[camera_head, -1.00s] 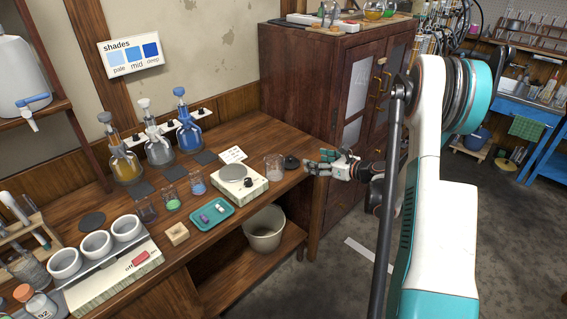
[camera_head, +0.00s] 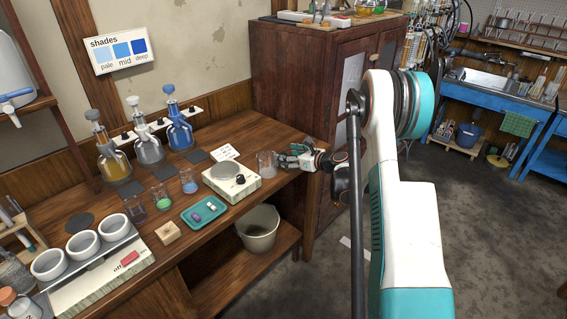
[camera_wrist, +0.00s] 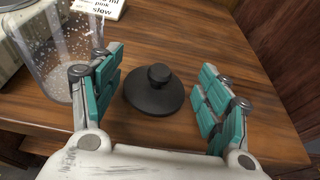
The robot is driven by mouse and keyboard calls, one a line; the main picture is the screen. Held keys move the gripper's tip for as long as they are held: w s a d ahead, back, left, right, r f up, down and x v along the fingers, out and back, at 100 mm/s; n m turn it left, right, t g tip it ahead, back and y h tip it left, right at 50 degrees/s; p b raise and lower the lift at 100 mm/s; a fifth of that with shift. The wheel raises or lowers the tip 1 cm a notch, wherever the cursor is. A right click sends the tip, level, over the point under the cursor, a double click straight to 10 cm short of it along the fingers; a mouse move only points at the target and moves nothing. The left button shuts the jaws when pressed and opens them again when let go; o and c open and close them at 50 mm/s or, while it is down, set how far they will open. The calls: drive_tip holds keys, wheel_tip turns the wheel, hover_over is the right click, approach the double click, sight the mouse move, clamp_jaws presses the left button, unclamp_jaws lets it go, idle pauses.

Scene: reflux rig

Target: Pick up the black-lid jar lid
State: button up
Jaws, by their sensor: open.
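The black jar lid (camera_wrist: 154,92) lies flat on the wooden bench with its round knob upward, seen in the wrist view. My gripper (camera_wrist: 156,98) is open, with one teal-padded finger on each side of the lid. The left finger is close to the lid's rim; a wider gap shows on the right. In the head view my gripper (camera_head: 288,158) is low over the right end of the bench, and it hides the lid there. A clear glass jar (camera_wrist: 62,50) with a speckled wall stands just left of the left finger; it also shows in the head view (camera_head: 266,163).
A balance (camera_head: 232,182) and a small printed card (camera_head: 225,152) are left of the jar. A teal tray (camera_head: 204,211) and several small beakers stand further left. The wooden cabinet (camera_head: 290,90) rises behind my gripper. Bare bench lies beyond the lid in the wrist view.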

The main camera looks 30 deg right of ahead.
drive_tip(key=x, duration=0.2)
drive_tip(key=shift+w+f, duration=0.1)
drive_tip(key=shift+w, duration=0.15)
drive_tip(key=shift+c, duration=0.6)
drive_tip(key=c, duration=0.7)
drive_tip(key=shift+c, duration=0.2)
